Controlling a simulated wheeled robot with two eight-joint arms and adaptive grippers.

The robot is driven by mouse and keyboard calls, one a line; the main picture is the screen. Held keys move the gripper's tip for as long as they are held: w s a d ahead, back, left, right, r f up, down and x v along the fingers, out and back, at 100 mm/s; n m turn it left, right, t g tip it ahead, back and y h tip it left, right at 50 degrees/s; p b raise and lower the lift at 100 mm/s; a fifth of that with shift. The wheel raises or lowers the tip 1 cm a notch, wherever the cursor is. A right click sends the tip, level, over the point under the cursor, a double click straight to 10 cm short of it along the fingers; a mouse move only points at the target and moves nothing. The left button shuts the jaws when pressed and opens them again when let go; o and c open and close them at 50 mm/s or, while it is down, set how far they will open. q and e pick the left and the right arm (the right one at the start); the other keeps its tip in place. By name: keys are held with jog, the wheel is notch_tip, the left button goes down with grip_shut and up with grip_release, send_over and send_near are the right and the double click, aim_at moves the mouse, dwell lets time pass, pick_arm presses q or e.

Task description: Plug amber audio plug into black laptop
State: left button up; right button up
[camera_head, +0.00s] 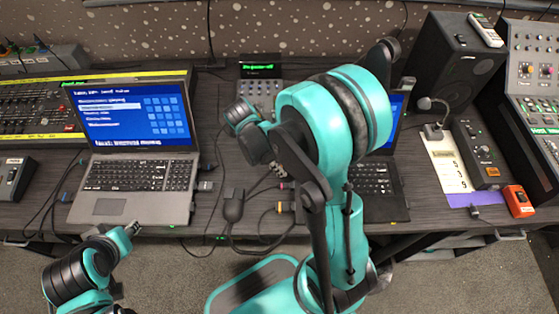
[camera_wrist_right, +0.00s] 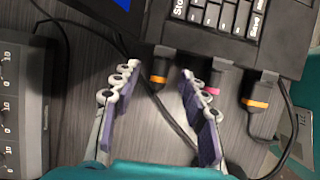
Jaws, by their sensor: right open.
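The black laptop (camera_head: 385,205) stands right of centre, mostly hidden behind my right arm; its edge (camera_wrist_right: 215,48) shows at the top right of the wrist view. Two dark plugs with amber bands (camera_wrist_right: 159,72) (camera_wrist_right: 256,98) sit at that edge, with a pink-banded plug (camera_wrist_right: 214,82) between them. I cannot tell which amber one is the audio plug or whether each is fully seated. My right gripper (camera_wrist_right: 155,85) is open and empty, its fingertips just short of the left amber plug. My left gripper (camera_head: 131,230) is at the front left, away from the plugs; its jaws are unclear.
A grey laptop (camera_head: 115,207) with a blue screen stands left. A black adapter (camera_head: 234,205) and loose cables lie between the laptops. A mixer (camera_head: 35,110), a speaker (camera_head: 450,55) and an orange box (camera_head: 519,201) stand around. A dark console (camera_wrist_right: 20,100) fills the wrist view's left side.

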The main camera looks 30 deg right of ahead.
jog(key=v, duration=1.2)
jog(key=s+a+r+m+t+y, duration=0.3)
jog(key=s+a+m+t+y, duration=0.1)
jog(key=m+t, duration=0.5)
jog(key=s+a+m, duration=0.1)
jog(key=s+m, duration=0.1)
jog(key=shift+m+t, duration=0.3)
